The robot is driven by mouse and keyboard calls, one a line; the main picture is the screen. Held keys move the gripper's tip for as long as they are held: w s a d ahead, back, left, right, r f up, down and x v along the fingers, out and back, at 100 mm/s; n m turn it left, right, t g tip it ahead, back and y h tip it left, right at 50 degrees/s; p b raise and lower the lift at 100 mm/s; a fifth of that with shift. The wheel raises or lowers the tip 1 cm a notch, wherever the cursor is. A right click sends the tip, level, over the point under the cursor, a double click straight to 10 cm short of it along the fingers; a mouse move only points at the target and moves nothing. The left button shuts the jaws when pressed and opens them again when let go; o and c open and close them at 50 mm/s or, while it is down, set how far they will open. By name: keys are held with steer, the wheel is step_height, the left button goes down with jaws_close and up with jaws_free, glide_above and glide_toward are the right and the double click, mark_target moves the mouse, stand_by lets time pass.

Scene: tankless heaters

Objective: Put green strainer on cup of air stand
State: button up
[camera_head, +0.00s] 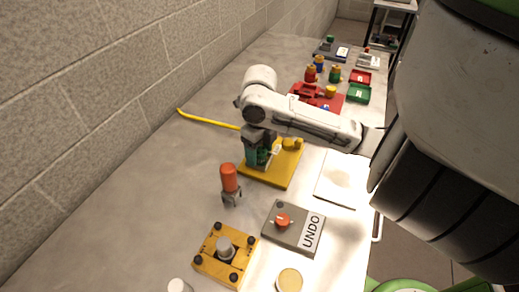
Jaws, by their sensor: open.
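The yellow stand (280,178) sits on the bench near the middle, with a small rounded yellow part (292,144) on its right side. My gripper (259,160) is low over the left part of this stand, pointing down, and it is open. A dark green piece (251,157) shows at the fingers; it may be the green strainer, but the gripper partly hides it. I cannot tell whether it touches the fingers or the stand. I cannot make out a cup, since my gripper and arm cover much of the stand.
An orange-topped cylinder (229,178) stands just left of the stand. In front are an UNDO box (294,230) and a yellow bolted plate (226,255). A red tray (330,101) and green tray (358,93) lie behind. A yellow hose (207,121) runs by the wall.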

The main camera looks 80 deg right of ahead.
mark_target(259, 150)
step_height(259, 150, up, 12)
steer(key=shift+r+p, duration=0.2)
steer(key=shift+p, duration=0.2)
stand_by(2.0)
